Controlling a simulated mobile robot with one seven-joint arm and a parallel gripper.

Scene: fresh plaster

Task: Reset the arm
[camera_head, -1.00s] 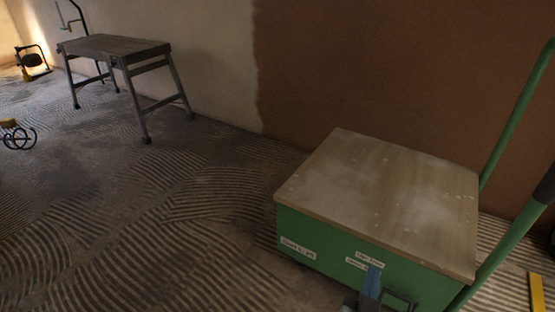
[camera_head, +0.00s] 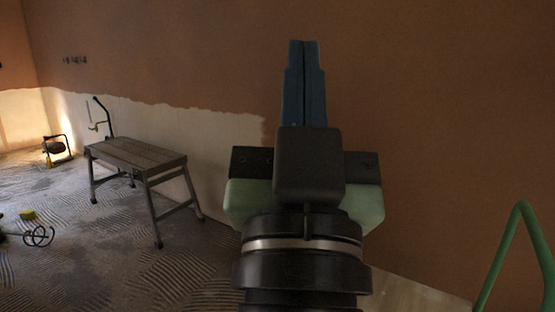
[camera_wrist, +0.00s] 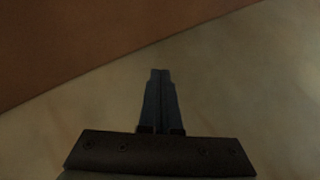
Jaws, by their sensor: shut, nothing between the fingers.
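My gripper (camera_head: 304,45) is raised in the middle of the head view, its blue fingers pointing up in the picture and pressed together. Nothing is between them. In the wrist view the shut fingers (camera_wrist: 160,74) show against a blurred pale surface, with a brown area at the upper left. My wrist and forearm hide the middle bottom of the head view.
A grey folding workbench (camera_head: 136,153) stands on the combed floor by the half-plastered wall (camera_head: 400,90). A work lamp (camera_head: 56,148) glows at the far left. A green trolley handle (camera_head: 521,215) rises at the lower right, beside a pale board top (camera_head: 410,297), mostly hidden.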

